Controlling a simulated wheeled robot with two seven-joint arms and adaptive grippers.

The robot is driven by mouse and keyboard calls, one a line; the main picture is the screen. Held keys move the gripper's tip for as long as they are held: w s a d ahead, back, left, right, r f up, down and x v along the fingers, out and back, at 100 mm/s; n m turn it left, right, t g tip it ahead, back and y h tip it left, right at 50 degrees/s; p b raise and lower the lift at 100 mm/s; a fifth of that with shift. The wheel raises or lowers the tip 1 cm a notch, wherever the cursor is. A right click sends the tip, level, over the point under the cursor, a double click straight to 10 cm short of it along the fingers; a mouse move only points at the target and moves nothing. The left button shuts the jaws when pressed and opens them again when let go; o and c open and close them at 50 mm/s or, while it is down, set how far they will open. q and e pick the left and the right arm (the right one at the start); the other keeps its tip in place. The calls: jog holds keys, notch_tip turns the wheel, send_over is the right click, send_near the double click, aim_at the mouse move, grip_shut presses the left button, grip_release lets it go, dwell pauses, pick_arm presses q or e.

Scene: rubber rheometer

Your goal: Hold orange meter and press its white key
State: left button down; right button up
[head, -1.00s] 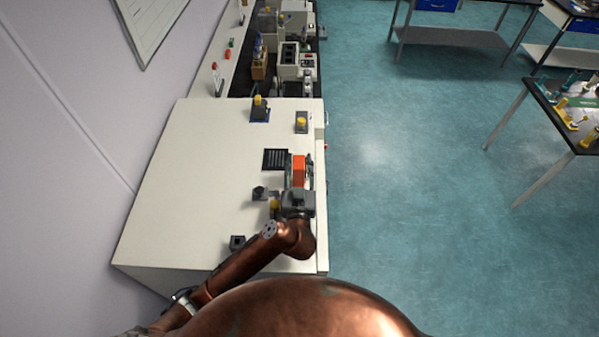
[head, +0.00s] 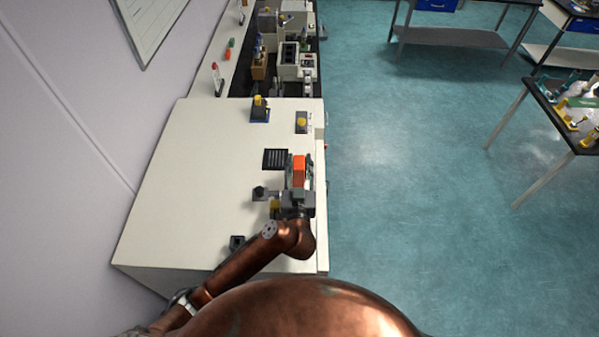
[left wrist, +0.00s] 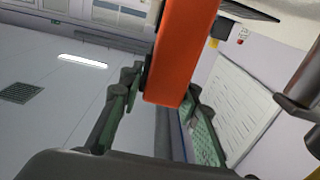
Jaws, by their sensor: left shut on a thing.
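The orange meter (head: 299,170) is near the right edge of the white bench top in the head view. My left gripper (head: 299,181) is shut on it, with a finger on either side. In the left wrist view the meter (left wrist: 181,55) stands out between the green-padded fingers of my left gripper (left wrist: 165,110). The meter's white key does not show in either view. My right gripper is not in view.
The white bench top (head: 190,190) is mostly clear on its left. A dark vent grille (head: 275,159), a small dark fixture (head: 260,193) and a yellow-topped part (head: 260,107) are near the meter. Open floor (head: 400,200) lies to the right.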

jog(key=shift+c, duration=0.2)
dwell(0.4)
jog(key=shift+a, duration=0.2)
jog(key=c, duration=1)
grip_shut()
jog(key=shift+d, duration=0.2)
